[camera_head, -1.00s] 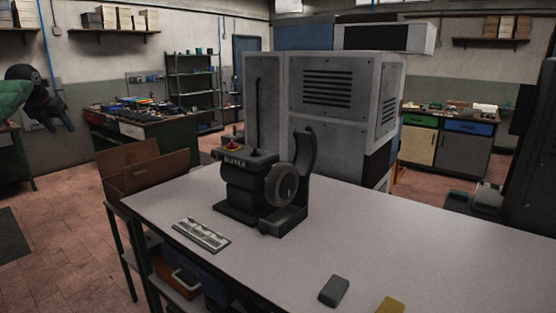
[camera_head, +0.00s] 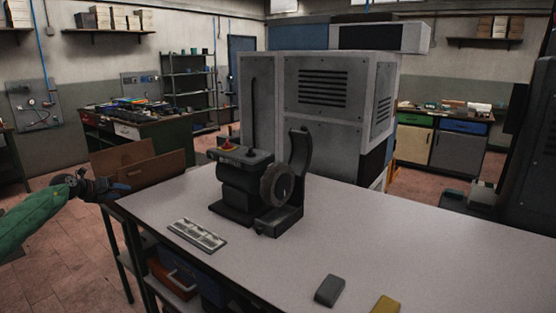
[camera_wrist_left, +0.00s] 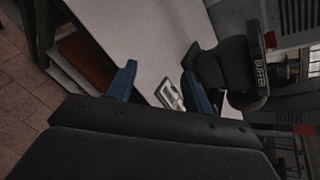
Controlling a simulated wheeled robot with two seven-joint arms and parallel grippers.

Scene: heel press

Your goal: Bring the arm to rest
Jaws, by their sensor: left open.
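My left arm, in a green sleeve, comes in from the left in the head view. Its left gripper (camera_head: 120,188) is beside the left edge of the table (camera_head: 330,225), in front of a brown cardboard box. The right gripper is not in view.
A printed plate (camera_head: 197,236) lies left on the table. A grey block (camera_head: 330,290) and a yellow block (camera_head: 386,305) lie near the front. The open cardboard box (camera_head: 150,170) is close to my left gripper. A large grey cabinet (camera_head: 320,110) stands behind the table.

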